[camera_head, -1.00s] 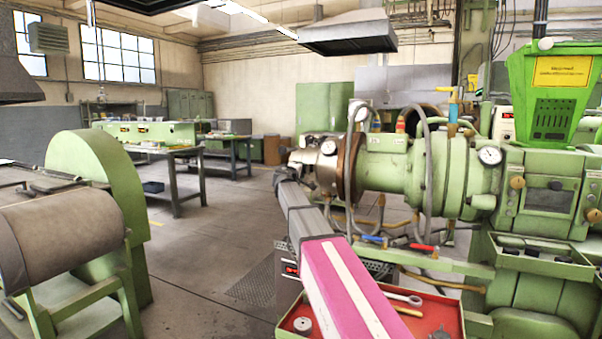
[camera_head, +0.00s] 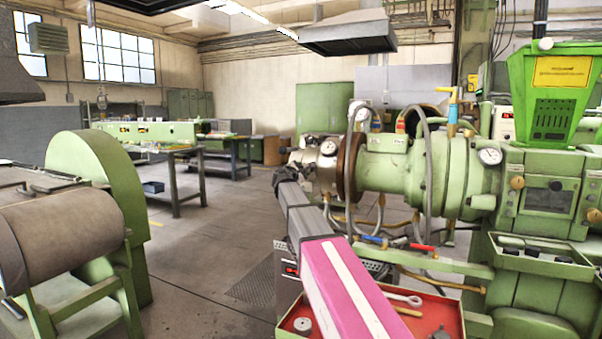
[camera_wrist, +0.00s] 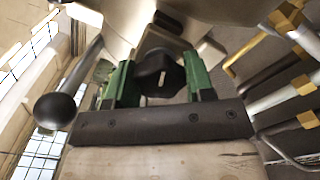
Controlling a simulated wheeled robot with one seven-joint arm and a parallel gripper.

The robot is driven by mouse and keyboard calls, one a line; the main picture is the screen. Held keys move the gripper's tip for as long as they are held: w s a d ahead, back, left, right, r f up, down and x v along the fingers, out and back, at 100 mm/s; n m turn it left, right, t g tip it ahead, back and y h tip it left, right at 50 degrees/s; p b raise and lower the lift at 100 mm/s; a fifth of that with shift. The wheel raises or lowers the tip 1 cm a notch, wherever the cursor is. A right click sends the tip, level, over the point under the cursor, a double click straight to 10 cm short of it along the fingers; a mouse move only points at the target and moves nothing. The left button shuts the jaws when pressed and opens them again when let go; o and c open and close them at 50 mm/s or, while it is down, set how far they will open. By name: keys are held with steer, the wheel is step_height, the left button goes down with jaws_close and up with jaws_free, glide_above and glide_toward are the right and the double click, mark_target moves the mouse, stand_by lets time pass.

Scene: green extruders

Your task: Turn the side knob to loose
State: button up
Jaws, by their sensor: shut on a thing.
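The side knob (camera_wrist: 158,78) is dark and sits in the middle of the wrist view, in front of the extruder's pale metal end. My gripper (camera_wrist: 160,82) has green fingers, one on each side of the knob, and it is shut on it. In the head view my arm reaches forward to the metal head (camera_head: 318,165) at the left end of the green extruder (camera_head: 395,165). My gripper (camera_head: 283,174) is a dark shape beside that head there. The knob and fingertips cannot be made out in the head view.
A lever with a black ball (camera_wrist: 55,110) stands left of my gripper. Pipes with brass fittings (camera_wrist: 303,86) run close on the right. A red tray (camera_head: 440,313) with tools lies below my arm. A green roller machine (camera_head: 95,195) stands left, with open floor between.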

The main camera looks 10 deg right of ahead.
steer(key=shift+n, duration=0.8)
steer(key=o, duration=0.9)
steer(key=v, duration=1.1)
steer(key=shift+w, duration=0.1)
